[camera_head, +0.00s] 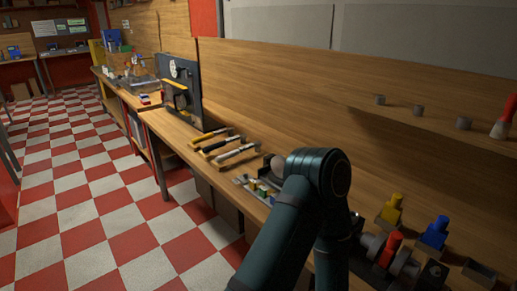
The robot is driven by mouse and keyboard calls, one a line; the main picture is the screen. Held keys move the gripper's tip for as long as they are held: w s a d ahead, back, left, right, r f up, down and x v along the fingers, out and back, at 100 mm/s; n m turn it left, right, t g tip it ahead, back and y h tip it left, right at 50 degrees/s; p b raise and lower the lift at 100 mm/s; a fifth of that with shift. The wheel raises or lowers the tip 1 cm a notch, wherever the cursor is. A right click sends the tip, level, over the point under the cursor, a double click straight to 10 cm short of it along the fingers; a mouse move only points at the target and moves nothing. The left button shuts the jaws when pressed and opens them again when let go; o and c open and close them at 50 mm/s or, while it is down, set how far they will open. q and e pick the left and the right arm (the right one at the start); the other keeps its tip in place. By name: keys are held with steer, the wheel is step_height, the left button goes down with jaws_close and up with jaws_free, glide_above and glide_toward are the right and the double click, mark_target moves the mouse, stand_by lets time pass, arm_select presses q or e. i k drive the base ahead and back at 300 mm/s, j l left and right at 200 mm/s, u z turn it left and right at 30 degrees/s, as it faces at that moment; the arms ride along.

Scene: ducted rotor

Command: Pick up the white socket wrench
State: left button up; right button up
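Several long-handled tools lie side by side on a wooden holder on the bench, left of the picture's middle. The nearest has a pale, whitish handle (235,153) and a dark end; it looks like the white socket wrench, but it is too small to be sure. Behind it lie a tool with a dark and yellowish handle (215,145) and another with a yellow handle (207,135). A dark teal arm of mine rises from the bottom edge and bends at the middle, to the right of the tools. Neither gripper shows.
The wooden bench (178,131) runs along the wall. A dark upright panel (190,82) stands behind the tools. Small coloured pieces (262,190) lie near my arm. Blue (435,234) and yellow (392,209) parts stand at right. The checkered floor (80,190) at left is clear.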

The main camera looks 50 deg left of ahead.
mark_target(257, 144)
steer(key=j+z, duration=0.15)
steer(key=j, duration=0.25)
steer(key=k+j+z, duration=0.15)
steer(key=j, duration=0.2)
steer(key=j+z, duration=0.2)
steer(key=j, duration=0.2)
steer(key=k+j+z, duration=0.15)
steer(key=j, duration=0.2)
steer(key=k+j+z, duration=0.15)
steer(key=j, duration=0.25)
steer(key=k+j, duration=0.15)
steer(key=j, duration=0.2)
steer(key=k+j, duration=0.1)
steer(key=j, duration=0.3)
steer(key=k+j+z, duration=0.1)
steer(key=j, duration=0.25)
steer(key=k+j, duration=0.15)
steer(key=j, duration=0.25)
steer(key=k+j, duration=0.15)
steer(key=j, duration=0.2)
